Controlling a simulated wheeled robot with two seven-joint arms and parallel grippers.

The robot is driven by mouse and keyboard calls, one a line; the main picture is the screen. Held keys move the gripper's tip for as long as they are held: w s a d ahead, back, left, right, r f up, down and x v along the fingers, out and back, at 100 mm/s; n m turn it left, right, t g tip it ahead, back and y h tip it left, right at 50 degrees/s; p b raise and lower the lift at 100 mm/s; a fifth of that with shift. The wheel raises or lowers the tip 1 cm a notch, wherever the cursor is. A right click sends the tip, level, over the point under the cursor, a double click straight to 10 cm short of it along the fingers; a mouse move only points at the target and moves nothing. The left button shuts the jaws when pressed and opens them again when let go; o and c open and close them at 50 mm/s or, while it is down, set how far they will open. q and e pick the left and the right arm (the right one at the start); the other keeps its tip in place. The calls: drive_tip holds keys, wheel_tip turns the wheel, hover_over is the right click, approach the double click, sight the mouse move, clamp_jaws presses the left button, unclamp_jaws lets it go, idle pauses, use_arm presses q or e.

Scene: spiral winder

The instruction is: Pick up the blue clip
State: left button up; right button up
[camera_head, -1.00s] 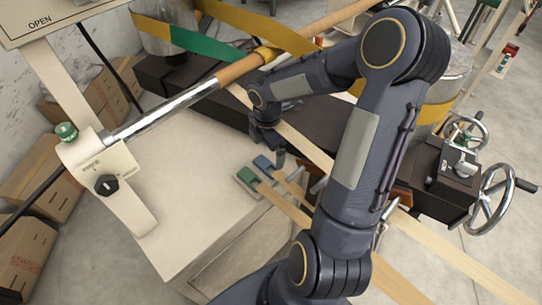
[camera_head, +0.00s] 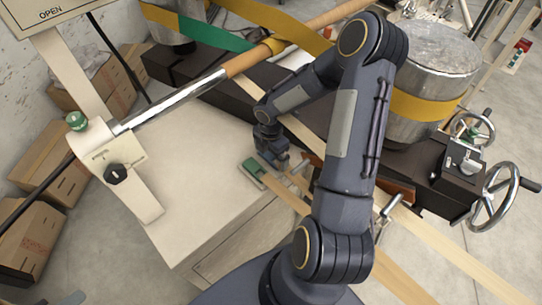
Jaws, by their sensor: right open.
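The blue clip is largely hidden behind my right gripper in the head view, and I cannot tell its exact place from what shows. The right gripper (camera_head: 276,161) is open, pointing down at the end of the dark arm, over the corner of the cream cabinet top where the clips are. I cannot tell whether its fingers touch the blue clip. A green clip (camera_head: 253,169) lies just left of the gripper, at the end of a pale strip (camera_head: 285,191). My left gripper is not in view.
The cream cabinet top (camera_head: 205,190) is bare to the left. A shiny rod (camera_head: 175,102) crosses above it. A large metal drum (camera_head: 433,70) with a yellow band stands at the right, with handwheels (camera_head: 497,195) below it. Cardboard boxes (camera_head: 45,160) are at the left.

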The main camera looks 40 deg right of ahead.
drive_tip(key=shift+c, duration=0.3)
drive_tip(key=c, duration=0.8)
drive_tip(key=shift+r, duration=0.1)
